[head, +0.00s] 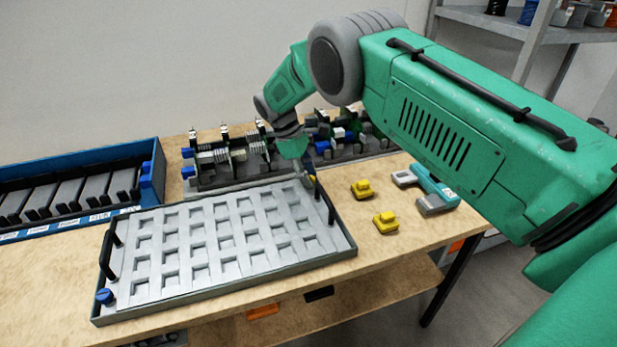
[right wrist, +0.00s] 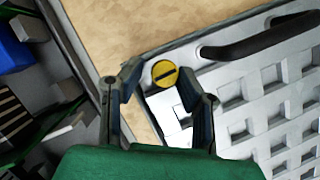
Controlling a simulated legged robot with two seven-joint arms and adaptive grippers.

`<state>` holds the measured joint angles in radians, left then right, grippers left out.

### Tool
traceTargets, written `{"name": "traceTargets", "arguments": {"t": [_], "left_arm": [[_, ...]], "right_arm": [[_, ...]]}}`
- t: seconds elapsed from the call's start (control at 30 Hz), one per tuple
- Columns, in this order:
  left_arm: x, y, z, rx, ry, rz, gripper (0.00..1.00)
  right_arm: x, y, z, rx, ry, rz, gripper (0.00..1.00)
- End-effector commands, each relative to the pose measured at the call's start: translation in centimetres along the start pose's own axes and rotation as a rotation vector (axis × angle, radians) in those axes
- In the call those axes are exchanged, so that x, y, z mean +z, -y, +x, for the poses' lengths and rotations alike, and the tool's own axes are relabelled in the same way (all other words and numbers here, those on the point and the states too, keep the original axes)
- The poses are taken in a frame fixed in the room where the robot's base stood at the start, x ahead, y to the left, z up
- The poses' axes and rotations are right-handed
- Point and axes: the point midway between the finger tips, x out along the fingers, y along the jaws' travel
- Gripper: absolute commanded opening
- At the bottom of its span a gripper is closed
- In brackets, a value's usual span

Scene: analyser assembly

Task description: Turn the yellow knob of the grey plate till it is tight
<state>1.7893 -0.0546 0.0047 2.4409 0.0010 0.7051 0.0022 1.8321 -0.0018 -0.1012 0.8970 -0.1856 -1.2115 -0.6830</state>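The grey plate (head: 205,289) lies on the table, with rows of square pockets and a black handle at each end. Its yellow knob (right wrist: 165,73) is round with a dark slot and sits at a corner beside a handle. In the head view the yellow knob (head: 313,179) is small and partly hidden at the far right corner. My right gripper (right wrist: 162,72) is open, its two fingers on either side of the knob; I cannot tell whether they touch it. In the head view the right gripper (head: 307,172) is mostly hidden by its own arm. My left gripper is not in view.
A blue knob (head: 105,296) sits at the plate's near left corner. A rack of boards (head: 225,180) stands close behind the plate. A blue bin (head: 158,160) is at left. Two yellow pieces (head: 362,189) (head: 385,222) and a green-grey tool (head: 432,188) lie at right.

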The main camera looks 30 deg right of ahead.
Motion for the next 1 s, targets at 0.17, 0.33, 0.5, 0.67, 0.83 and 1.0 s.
{"name": "traceTargets", "arguments": {"t": [0.17, 0.33, 0.5, 0.67, 0.83, 1.0], "left_arm": [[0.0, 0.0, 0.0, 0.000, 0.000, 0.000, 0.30], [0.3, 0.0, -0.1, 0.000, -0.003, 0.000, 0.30], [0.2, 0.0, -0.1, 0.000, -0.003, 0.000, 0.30], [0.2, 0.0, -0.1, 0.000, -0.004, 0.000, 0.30], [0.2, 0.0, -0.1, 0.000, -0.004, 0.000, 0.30], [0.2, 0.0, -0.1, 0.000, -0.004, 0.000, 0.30]], "right_arm": [[0.1, 0.2, 0.2, -0.005, 0.005, -0.001, 0.30], [0.1, 0.2, -0.7, -0.006, 0.005, -0.002, 0.30], [-0.1, 0.1, -3.8, -0.003, 0.002, -0.002, 0.30], [-0.2, 0.0, -7.2, -0.002, 0.002, -0.002, 0.30], [-0.3, -0.1, -10.1, -0.004, 0.003, -0.002, 0.30], [-0.3, -0.1, -11.5, -0.005, 0.005, -0.002, 0.30]]}}
